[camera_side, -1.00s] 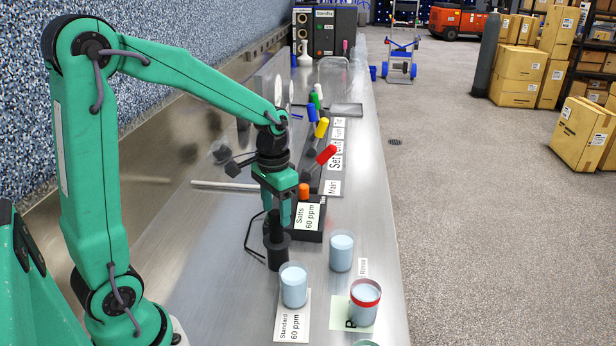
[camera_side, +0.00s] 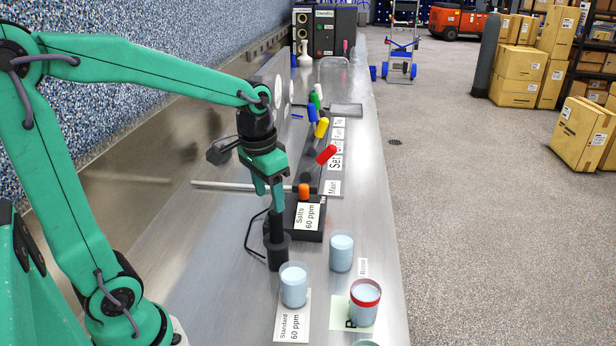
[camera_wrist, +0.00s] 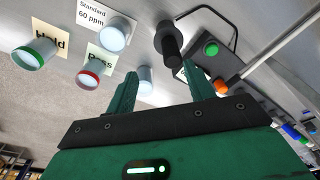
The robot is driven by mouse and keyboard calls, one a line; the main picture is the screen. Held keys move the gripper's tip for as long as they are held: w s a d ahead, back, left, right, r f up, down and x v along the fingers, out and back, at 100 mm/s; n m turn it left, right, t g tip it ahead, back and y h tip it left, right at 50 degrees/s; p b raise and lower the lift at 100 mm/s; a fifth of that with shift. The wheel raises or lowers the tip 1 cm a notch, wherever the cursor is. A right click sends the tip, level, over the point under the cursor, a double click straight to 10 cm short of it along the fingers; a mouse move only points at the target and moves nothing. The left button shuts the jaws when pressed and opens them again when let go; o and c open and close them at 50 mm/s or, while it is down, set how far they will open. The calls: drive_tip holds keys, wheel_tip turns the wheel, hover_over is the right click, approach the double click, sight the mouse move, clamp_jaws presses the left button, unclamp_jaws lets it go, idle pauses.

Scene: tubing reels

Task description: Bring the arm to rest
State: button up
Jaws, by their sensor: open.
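My gripper (camera_side: 268,192) hangs over the steel bench with its green fingers apart. In the wrist view, the two fingers (camera_wrist: 160,80) have nothing between them. A black probe (camera_side: 277,228) stands upright in a round black holder (camera_side: 279,252) just below the fingertips. In the wrist view the probe (camera_wrist: 170,42) lies beyond the fingertips, clear of the gap. The side view does not show how much space separates the fingertips from the probe top.
A black meter labelled "Salts 60 ppm" (camera_side: 309,216) with an orange knob stands right of the probe. Cups stand in front: one on a "Standard" card (camera_side: 294,287), a plain one (camera_side: 342,252) and a red-banded one (camera_side: 365,302). Coloured valve handles (camera_side: 326,155) stand behind.

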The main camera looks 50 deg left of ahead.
drive_tip(key=s+d+r+t, duration=0.4)
drive_tip(key=s, duration=0.6)
drive_tip(key=shift+d+r, duration=0.15)
drive_tip(key=shift+d, duration=0.2)
drive_tip(key=shift+o, duration=1.4)
drive_tip(key=o, duration=0.7)
drive_tip(key=shift+w+a+r, duration=0.1)
drive_tip(key=shift+w+r, duration=0.05)
drive_tip(key=shift+o, duration=0.3)
drive_tip(key=shift+w+a+r, duration=0.1)
drive_tip(key=shift+w, duration=0.1)
drive_tip(key=w+a+f+m+g, duration=0.2)
drive_tip(key=w+a+m+g, duration=0.3)
drive_tip(key=w+a+m, duration=0.4)
drive_tip(key=w+a, duration=0.7)
drive_tip(key=w, duration=0.1)
drive_tip(key=shift+w+a, duration=0.25)
drive_tip(key=shift+a, duration=0.15)
